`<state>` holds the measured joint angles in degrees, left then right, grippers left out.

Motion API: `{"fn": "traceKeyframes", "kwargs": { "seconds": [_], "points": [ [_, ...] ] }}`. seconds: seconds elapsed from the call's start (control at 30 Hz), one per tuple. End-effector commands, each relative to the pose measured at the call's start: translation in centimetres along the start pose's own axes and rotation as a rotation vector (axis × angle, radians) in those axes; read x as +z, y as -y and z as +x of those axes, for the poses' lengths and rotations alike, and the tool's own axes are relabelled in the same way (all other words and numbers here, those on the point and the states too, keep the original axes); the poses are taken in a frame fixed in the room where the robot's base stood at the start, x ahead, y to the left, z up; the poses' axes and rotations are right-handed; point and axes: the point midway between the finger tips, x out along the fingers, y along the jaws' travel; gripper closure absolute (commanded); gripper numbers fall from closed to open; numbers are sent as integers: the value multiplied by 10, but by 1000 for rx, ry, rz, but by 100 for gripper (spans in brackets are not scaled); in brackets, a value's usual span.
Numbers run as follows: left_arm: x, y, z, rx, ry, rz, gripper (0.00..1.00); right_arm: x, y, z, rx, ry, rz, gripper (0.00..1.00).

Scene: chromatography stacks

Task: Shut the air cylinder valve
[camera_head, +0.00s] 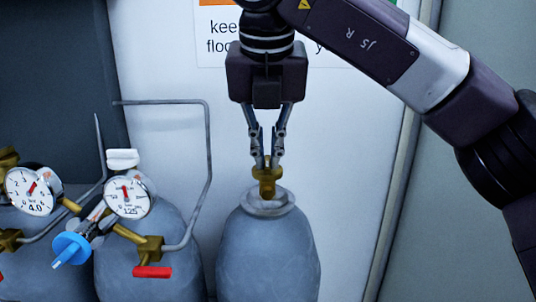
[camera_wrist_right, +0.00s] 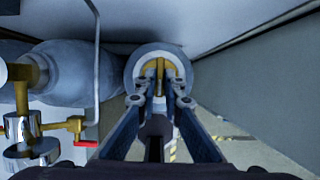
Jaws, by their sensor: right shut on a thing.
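A grey gas cylinder (camera_head: 268,255) stands upright at the centre of the head view, with a brass valve (camera_head: 267,181) on its top collar. My right gripper (camera_head: 267,163) comes straight down from above and is shut on the top of this brass valve. In the right wrist view, the fingertips (camera_wrist_right: 160,95) meet at the brass valve (camera_wrist_right: 160,66) over the cylinder's round top (camera_wrist_right: 133,72). The fingers partly hide the valve's handle. No label on the cylinder shows which gas it holds. My left gripper is not in view.
Other grey cylinders (camera_head: 183,240) stand to the left, with two pressure gauges (camera_head: 130,196), a blue knob (camera_head: 70,248), a red-handled valve (camera_head: 152,271) and a bent grey pipe (camera_head: 208,150). A white wall with a sign (camera_head: 215,48) is close behind. The cylinder's right side is clear.

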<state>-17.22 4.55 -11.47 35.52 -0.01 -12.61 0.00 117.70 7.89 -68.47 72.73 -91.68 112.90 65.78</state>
Motion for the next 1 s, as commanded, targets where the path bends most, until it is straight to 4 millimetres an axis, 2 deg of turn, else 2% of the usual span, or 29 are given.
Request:
{"fn": "traceKeyframes", "kwargs": {
  "seconds": [0.43, 0.47, 0.5, 0.77, 0.87, 1.0],
  "points": [
    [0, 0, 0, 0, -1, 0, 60, 2, 0, -2, -1, 6, 14, 100],
    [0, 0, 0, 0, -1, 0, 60, 2, 0, -2, -1, 6, 14, 89],
    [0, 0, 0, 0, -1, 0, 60, 2, 0, -2, -1, 5, 14, 85],
    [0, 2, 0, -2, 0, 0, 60, 1, 0, -1, -2, 2, 10, 85],
    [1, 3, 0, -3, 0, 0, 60, 1, 0, -6, -2, 3, 10, 85],
    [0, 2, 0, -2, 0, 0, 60, 1, 0, -25, -2, 4, 11, 85]
  ]
}}
